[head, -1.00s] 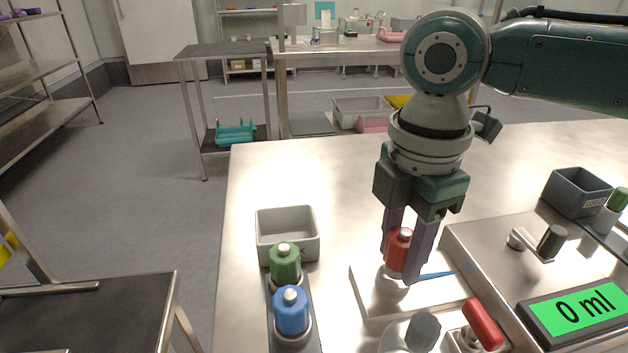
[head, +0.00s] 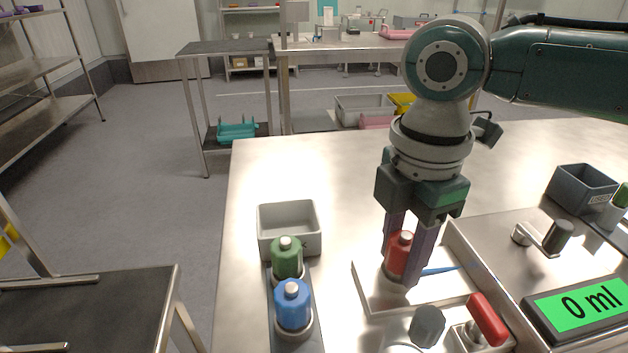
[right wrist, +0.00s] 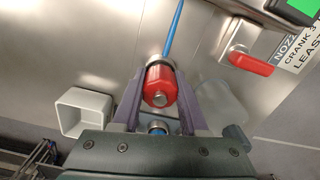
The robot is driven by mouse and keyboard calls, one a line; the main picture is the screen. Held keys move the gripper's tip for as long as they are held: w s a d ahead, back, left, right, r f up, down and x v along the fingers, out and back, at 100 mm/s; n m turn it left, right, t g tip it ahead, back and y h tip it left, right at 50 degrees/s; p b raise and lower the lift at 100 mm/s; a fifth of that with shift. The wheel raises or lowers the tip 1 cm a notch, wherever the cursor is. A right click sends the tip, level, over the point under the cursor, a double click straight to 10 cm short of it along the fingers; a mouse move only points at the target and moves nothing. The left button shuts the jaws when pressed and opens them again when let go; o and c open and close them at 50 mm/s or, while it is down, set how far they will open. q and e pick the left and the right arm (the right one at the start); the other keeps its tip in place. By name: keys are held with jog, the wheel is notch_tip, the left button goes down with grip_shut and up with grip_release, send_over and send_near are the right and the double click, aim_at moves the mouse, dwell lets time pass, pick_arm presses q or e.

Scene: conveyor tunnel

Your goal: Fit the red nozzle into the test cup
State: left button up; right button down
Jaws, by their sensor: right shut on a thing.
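My right gripper (head: 408,270) points down and is shut on the red nozzle (head: 399,252), which stands upright between its fingers over the pale tray. The red nozzle also shows in the right wrist view (right wrist: 160,88) between both fingers, with its metal tip facing the camera. A pale round cup (head: 396,284) surrounds the nozzle's lower end; it shows as a metal ring in the right wrist view (right wrist: 159,62). The nozzle's lower end is hidden, so I cannot tell how fully it is seated. My left gripper is not in view.
The pale tray (head: 370,300) holds a blue line (head: 440,270). Green (head: 286,258) and blue (head: 292,305) nozzles stand at the left near a grey bin (head: 288,245). A red handle (head: 487,320) and a panel reading 0 ml (head: 582,308) stand right.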

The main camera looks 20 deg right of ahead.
aim_at(407, 234)
jog(key=shift+s+d+f, duration=0.15)
jog(key=shift+d+f, duration=0.1)
jog(key=shift+f, duration=0.25)
dwell(0.7)
jog(key=c, duration=0.6)
grip_release()
jog(key=shift+o, duration=0.7)
jog(key=shift+r, duration=0.1)
jog(key=shift+o, duration=0.5)
jog(key=r+p, duration=0.1)
jog(key=r, duration=0.9)
jog(key=shift+a+r, duration=0.1)
jog(key=shift+a, duration=0.1)
jog(key=shift+r, duration=0.25)
